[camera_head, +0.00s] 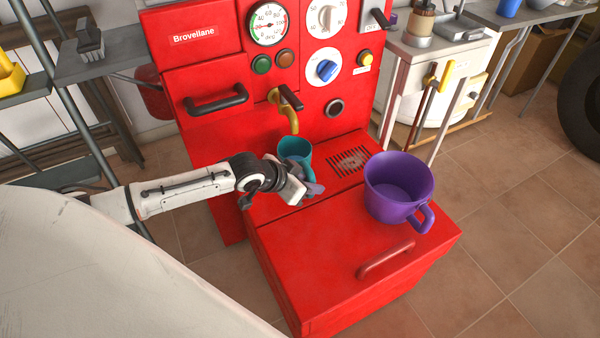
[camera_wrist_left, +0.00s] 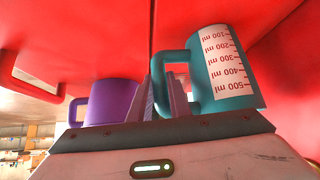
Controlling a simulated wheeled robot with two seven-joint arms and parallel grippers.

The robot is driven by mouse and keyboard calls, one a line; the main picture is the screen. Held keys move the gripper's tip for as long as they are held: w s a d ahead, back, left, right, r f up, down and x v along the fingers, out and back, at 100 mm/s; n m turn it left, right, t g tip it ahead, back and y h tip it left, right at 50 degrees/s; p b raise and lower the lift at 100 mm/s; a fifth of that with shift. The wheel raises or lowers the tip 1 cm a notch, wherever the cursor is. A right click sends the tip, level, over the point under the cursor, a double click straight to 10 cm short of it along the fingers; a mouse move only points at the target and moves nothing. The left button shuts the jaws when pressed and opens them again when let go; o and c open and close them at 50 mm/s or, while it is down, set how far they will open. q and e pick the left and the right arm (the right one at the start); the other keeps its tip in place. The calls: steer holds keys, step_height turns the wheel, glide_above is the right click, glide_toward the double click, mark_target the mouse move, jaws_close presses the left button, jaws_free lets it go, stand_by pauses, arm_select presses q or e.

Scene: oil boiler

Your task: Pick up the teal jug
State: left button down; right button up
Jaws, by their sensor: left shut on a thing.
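The teal jug (camera_head: 295,149) stands on the red boiler's ledge under the brass spout, partly hidden by my left gripper. My left gripper (camera_head: 310,190) reaches in from the left and is shut on the jug's handle. In the left wrist view the fingers (camera_wrist_left: 168,98) close around the teal handle, and the teal jug (camera_wrist_left: 226,68) shows a white millilitre scale. That view appears upside down, as the scale's numbers are inverted. My right gripper does not show in either view.
A purple jug (camera_head: 398,188) stands on the red ledge to the right of my left gripper; it also shows in the left wrist view (camera_wrist_left: 110,100). The brass spout (camera_head: 287,112) hangs just above the teal jug. A red handle (camera_head: 386,258) sticks up at the ledge's front.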

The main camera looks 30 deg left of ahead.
mark_target(310, 173)
arm_select(q)
steer(key=shift+r, duration=0.15)
steer(key=shift+r, duration=0.2)
step_height(310, 173, up, 3)
steer(key=shift+w+r+p, duration=0.1)
steer(key=shift+p, duration=0.9)
steer(key=s+a+p, duration=0.2)
steer(key=s+a, duration=0.1)
steer(key=s, duration=0.5)
steer(key=s+a+p, duration=0.2)
steer(key=s+a, duration=0.1)
steer(key=s, duration=0.6)
steer(key=shift+p, duration=0.3)
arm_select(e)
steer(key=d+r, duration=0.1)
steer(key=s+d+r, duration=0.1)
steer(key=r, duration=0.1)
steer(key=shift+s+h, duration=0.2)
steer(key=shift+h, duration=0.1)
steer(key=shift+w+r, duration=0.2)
arm_select(q)
steer(key=shift+d, duration=0.1)
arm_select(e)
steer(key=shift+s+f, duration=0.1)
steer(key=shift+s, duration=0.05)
